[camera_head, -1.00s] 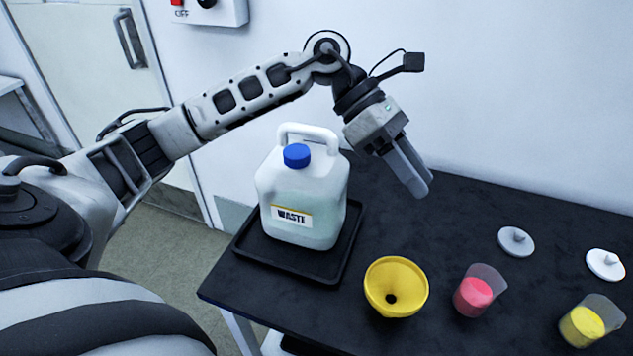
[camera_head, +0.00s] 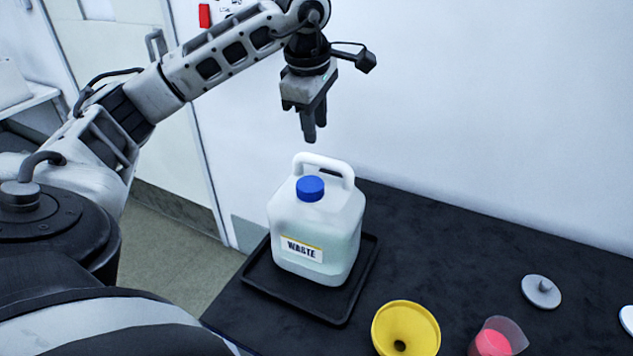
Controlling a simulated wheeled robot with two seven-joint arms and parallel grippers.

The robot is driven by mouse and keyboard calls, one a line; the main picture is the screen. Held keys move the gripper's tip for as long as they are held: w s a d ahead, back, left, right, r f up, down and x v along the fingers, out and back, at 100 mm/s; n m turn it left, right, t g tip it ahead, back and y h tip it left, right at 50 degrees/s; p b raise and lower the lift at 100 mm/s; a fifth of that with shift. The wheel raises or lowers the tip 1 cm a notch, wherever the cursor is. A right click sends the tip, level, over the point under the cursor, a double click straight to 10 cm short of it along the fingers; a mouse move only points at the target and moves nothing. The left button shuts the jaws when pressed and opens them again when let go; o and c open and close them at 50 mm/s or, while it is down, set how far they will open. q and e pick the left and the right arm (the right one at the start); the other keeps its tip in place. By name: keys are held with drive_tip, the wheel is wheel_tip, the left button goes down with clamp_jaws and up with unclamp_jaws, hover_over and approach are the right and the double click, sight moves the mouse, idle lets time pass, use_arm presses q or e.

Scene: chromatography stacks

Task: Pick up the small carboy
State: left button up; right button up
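The small carboy (camera_head: 318,228) is a white, translucent jug with a blue cap (camera_head: 310,188), a loop handle (camera_head: 324,163) on top and a WASTE label (camera_head: 301,249) on its front. It stands upright in a black tray (camera_head: 338,313) on the dark bench. My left gripper (camera_head: 315,138) points down above the carboy's handle, apart from it, with nothing visible between its fingers. Its fingers overlap in this view, so I cannot tell how far apart they are. My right gripper is not in view.
A yellow funnel (camera_head: 406,322) and a beaker with pink contents (camera_head: 494,340) stand at the front right of the bench (camera_head: 455,260). A grey-white lid (camera_head: 541,291) lies farther right, with another white lid (camera_head: 627,318) cut by the edge. A white wall (camera_head: 500,120) rises behind.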

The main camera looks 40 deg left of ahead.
sight(321, 157)
use_arm(q)
drive_tip(key=f+b, duration=0.1)
drive_tip(key=f, duration=0.1)
drive_tip(key=w+f+b, duration=0.1)
drive_tip(key=f, duration=0.1)
drive_tip(key=f+b, duration=0.1)
drive_tip(key=f, duration=0.2)
drive_tip(key=shift+w+b, duration=0.25)
drive_tip(key=shift+b, duration=0.1)
drive_tip(key=shift+w+a+f, duration=0.1)
drive_tip(key=shift+f, duration=0.2)
drive_tip(key=shift+r, duration=0.1)
clamp_jaws()
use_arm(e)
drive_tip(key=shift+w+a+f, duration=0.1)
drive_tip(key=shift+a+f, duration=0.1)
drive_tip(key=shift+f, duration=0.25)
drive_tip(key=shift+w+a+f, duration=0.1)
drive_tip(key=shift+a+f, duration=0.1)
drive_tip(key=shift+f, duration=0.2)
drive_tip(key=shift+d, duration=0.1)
use_arm(q)
drive_tip(key=shift+r, duration=0.2)
